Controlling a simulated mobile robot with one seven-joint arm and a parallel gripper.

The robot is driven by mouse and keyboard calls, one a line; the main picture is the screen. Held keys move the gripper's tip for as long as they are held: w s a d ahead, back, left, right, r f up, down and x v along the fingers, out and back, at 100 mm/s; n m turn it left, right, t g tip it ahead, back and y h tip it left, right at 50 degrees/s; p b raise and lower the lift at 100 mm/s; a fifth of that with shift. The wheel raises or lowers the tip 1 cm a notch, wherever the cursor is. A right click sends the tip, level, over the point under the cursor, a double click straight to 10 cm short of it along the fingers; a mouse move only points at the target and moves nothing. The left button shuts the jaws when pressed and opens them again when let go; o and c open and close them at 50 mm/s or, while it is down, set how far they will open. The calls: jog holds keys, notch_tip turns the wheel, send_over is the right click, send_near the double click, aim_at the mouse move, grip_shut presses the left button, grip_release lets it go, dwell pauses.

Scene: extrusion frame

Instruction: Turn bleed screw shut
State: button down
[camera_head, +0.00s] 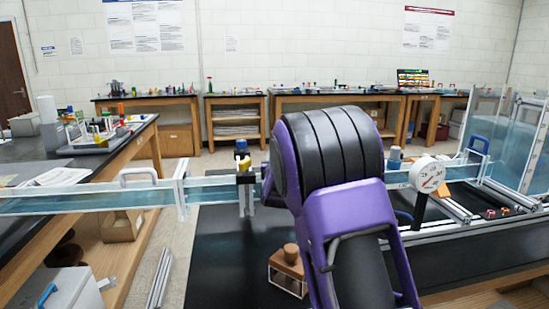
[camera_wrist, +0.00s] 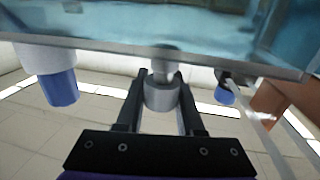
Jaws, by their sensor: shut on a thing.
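In the wrist view, my gripper (camera_wrist: 160,82) has its two dark fingers closed on either side of a short grey cylindrical knob, the bleed screw (camera_wrist: 162,97). Its paler stem runs up to the underside of a clear channel (camera_wrist: 120,57) with bluish water. The screw's threads and any gap at its seat cannot be made out. In the head view, my purple and black arm covers the middle of the channel (camera_head: 95,202), so the gripper and screw are hidden there.
In the wrist view, a white fitting with a blue end (camera_wrist: 60,88) hangs at left and a smaller blue part (camera_wrist: 225,96) at right. In the head view, a yellow-and-black fitting (camera_head: 244,170) stands left of my arm and a round gauge (camera_head: 427,175) right of it.

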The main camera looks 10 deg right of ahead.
jog(key=shift+d+m+h, duration=0.1)
jog(key=shift+m+h, duration=0.4)
jog(key=shift+h, duration=0.3)
jog(key=c, duration=0.5)
grip_release()
jog(key=shift+c, duration=0.2)
jog(key=v, duration=1.7)
jog(key=shift+s+r, duration=0.25)
jog(key=shift+r, duration=0.05)
